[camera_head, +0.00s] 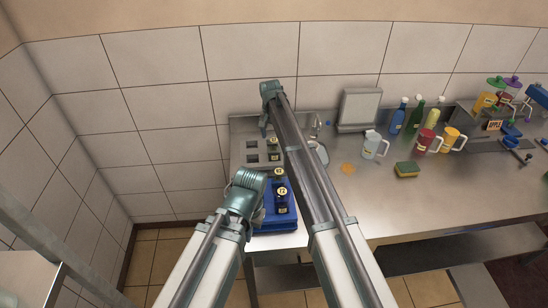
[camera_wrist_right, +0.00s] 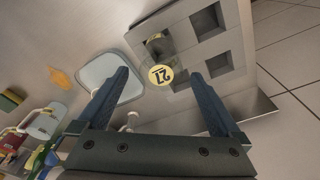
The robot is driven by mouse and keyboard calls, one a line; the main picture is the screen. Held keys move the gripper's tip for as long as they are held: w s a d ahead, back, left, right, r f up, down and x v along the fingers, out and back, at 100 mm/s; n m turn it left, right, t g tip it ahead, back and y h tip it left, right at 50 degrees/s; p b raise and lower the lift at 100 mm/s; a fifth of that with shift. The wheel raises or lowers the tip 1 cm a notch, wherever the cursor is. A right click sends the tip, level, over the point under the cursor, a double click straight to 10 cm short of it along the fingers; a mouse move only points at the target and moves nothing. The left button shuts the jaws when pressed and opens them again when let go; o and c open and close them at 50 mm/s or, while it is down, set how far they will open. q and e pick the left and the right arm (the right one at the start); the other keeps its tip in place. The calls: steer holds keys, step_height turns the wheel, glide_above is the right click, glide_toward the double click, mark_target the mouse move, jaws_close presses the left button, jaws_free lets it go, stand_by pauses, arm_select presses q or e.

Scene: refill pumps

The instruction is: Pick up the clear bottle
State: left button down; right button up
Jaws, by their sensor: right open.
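The clear bottle (camera_wrist_right: 158,52) stands in the right wrist view with a yellow disc marked 27 on top. It shows between the two fingertips of my right gripper (camera_head: 264,124), which is open and empty; the fingers look apart from the bottle.
The dark bottles stand at a blue tray (camera_head: 272,224). Mugs, a sponge (camera_head: 406,169), an orange spill (camera_head: 347,168) and coloured bottles are farther right.

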mark_target(274, 148)
arm_select(q)
steer(key=shift+f+b, duration=0.5)
steer(key=shift+f, duration=0.5)
arm_select(e)
steer(key=shift+w+f, duration=0.1)
steer(key=shift+f, duration=0.9)
arm_select(q)
steer(key=shift+f, duration=0.1)
arm_select(e)
steer(key=shift+f, duration=0.1)
steer(key=f+b, duration=0.5)
steer(key=shift+w+d, duration=0.1)
steer(key=shift+w, duration=0.1)
arm_select(q)
step_height(274, 148, down, 5)
arm_select(e)
steer(key=c, duration=1.5)
steer(key=shift+r, duration=0.1)
